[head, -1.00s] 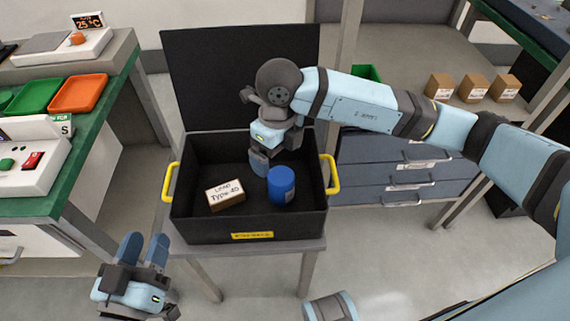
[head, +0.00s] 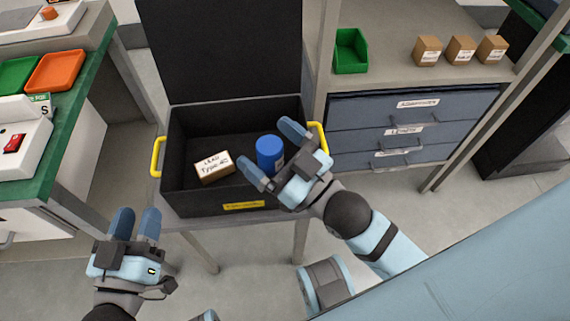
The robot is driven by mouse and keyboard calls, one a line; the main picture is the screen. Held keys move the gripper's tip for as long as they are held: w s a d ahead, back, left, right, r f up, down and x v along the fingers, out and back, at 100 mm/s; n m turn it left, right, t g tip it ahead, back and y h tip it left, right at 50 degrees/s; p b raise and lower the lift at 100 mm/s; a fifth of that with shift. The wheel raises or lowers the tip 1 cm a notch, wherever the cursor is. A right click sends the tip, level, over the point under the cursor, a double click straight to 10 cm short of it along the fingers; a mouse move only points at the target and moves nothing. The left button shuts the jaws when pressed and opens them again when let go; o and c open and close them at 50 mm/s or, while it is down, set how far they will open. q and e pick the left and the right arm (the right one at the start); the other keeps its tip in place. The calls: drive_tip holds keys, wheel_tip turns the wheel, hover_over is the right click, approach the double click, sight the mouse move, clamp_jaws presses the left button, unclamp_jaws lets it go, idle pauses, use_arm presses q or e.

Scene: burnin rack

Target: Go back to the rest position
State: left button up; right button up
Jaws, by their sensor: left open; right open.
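My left gripper (head: 135,226) is open and empty at the lower left, in front of the left bench and over the floor. My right gripper (head: 273,158) is open, with its fingers pointing up in the picture, over the front right part of the black case (head: 187,201). The blue cylinder (head: 268,147) shows between and behind its fingers; I cannot tell whether they touch it. A small box with a handwritten label (head: 214,168) lies in the case to the left of the cylinder.
The case has a raised lid (head: 220,50) and yellow handles (head: 156,157) and stands on a small table. A drawer unit (head: 395,128) is to the right, with a green bin (head: 351,52) and several cartons (head: 460,50) above. The left bench holds an orange tray (head: 55,71).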

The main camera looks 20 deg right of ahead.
drive_tip(key=f+m, duration=0.1)
drive_tip(key=s+d+f+m+g+h, duration=0.1)
drive_tip(key=f, duration=0.1)
drive_tip(key=d+f+g+h, duration=0.1)
drive_tip(key=shift+s+f+m, duration=0.35)
drive_tip(key=shift+s+m, duration=0.05)
drive_tip(key=shift+a, duration=0.1)
use_arm(q)
drive_tip(key=s+a+r+g+y+p, duration=0.4)
drive_tip(key=a+r+p, duration=0.3)
drive_tip(key=p, duration=2.8)
drive_tip(key=shift+s+r+g+y, duration=0.15)
drive_tip(key=shift+r+g+y, duration=0.15)
drive_tip(key=shift+r+g, duration=0.4)
use_arm(e)
drive_tip(key=s+d+r+g+h, duration=0.4)
drive_tip(key=d+r+g, duration=0.1)
drive_tip(key=d+r, duration=0.2)
drive_tip(key=shift+s+r+g+h, duration=0.15)
drive_tip(key=shift+r+g+h, duration=0.25)
drive_tip(key=shift+r, duration=0.2)
use_arm(q)
drive_tip(key=shift+f, duration=0.1)
drive_tip(key=shift+c, duration=0.2)
